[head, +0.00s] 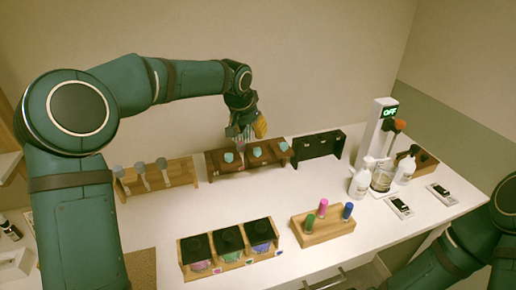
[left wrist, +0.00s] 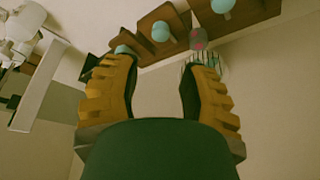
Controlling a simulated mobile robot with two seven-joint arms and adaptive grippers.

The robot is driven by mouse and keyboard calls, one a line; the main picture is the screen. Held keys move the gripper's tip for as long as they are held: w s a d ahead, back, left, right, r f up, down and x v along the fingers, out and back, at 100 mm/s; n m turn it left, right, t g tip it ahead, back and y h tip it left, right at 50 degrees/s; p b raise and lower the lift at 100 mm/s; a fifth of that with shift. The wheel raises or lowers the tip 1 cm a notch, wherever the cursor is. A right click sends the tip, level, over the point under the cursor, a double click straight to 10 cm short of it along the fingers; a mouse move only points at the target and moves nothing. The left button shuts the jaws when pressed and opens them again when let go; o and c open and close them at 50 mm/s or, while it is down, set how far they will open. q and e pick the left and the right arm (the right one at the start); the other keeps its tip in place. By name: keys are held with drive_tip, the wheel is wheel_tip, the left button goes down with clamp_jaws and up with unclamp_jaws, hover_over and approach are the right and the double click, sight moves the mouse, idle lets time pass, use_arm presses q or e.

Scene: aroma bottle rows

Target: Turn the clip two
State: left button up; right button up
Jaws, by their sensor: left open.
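A brown wooden rack (head: 248,158) at the back middle holds teal round-headed clips. I see a left one (head: 229,157), a middle one (head: 256,152) and a right one (head: 283,146); no mark tells which is clip two. My left gripper (head: 246,136) is open and empty, above and behind the rack, pointing down. In the left wrist view its yellow-padded fingers (left wrist: 160,64) stand apart. There a middle teal clip (left wrist: 160,31) lies just beyond the gap, another clip (left wrist: 122,50) is by the left fingertip, and a third (left wrist: 222,5) is at the top edge. My right gripper is out of view.
A wooden rack with grey-headed pieces (head: 153,178) stands left, a black rack (head: 318,147) right. Boxes (head: 229,246) and a bottle stand (head: 322,225) are in front. The table between is clear.

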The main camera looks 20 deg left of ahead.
sight(257, 149)
use_arm(q)
drive_tip(key=x, duration=1.1)
drive_tip(key=shift+w+f+b, duration=0.1)
drive_tip(key=shift+f+b, duration=0.05)
drive_tip(key=shift+b, duration=0.25)
clamp_jaws()
